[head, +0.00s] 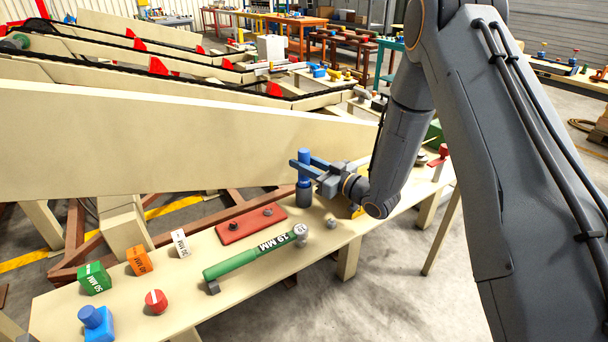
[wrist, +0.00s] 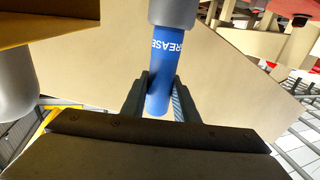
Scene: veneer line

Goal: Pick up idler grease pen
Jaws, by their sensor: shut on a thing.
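The idler grease pen (head: 304,170) is a blue cylinder with a dark grey lower part, standing upright near the back edge of the bench in the head view. My gripper (head: 306,170) reaches it from the right and is shut around its blue body. In the wrist view the blue pen (wrist: 166,65), with white "GREASE" lettering, sits between the two dark fingers of my gripper (wrist: 162,100). Its grey end is at the top of that view. I cannot tell whether its base touches the bench.
A large beige panel (head: 180,140) rises behind.

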